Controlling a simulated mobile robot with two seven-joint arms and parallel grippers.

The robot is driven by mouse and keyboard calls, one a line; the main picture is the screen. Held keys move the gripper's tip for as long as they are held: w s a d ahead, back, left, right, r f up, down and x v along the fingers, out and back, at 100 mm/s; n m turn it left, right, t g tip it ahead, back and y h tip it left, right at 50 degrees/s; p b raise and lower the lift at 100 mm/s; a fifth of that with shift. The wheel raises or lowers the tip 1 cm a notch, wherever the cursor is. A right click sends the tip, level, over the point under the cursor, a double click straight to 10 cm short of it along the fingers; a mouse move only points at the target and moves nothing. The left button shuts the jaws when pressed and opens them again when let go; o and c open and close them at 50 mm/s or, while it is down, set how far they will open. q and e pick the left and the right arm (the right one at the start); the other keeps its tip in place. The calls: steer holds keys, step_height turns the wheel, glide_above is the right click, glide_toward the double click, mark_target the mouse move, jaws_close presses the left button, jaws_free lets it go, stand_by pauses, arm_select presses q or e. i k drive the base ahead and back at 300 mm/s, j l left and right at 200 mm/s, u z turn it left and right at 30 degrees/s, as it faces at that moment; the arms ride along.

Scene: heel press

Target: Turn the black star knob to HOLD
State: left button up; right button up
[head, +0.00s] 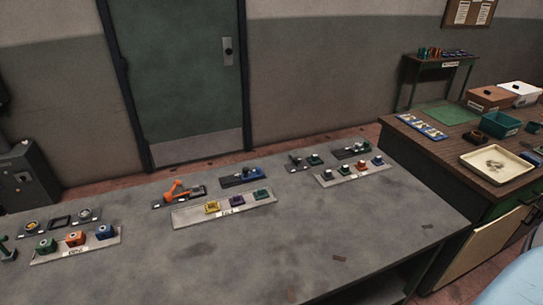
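I cannot make out a black star knob or a HOLD mark in the head view; the controls are too small to tell. Small control panels stand on the grey table (300,250). One plate (80,249) at the left carries green, orange and blue knob-like parts. A middle plate (190,218) carries yellow, purple and green parts. A right plate (330,180) carries several small coloured parts. An orange lever (178,190) sits on a dark base behind the middle plate. Neither of my grippers is in view.
A dark grey machine (27,180) stands at the left. A brown-topped bench (450,150) at the right holds a cream tray (497,163), a teal bin (499,124) and boxes. A green door (178,75) is behind. The table's front middle is mostly bare.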

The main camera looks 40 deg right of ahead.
mark_target(296, 161)
steer(key=l+u, duration=0.25)
steer(key=l, duration=0.25)
steer(key=k+l+u, duration=0.1)
steer(key=l+u, duration=0.15)
steer(key=l, duration=0.3)
steer(key=k+l, duration=0.1)
steer(key=l, duration=0.65)
steer(key=k+l+u, duration=0.1)
steer(key=l, duration=0.3)
steer(key=k+l, duration=0.15)
steer(key=l, duration=0.25)
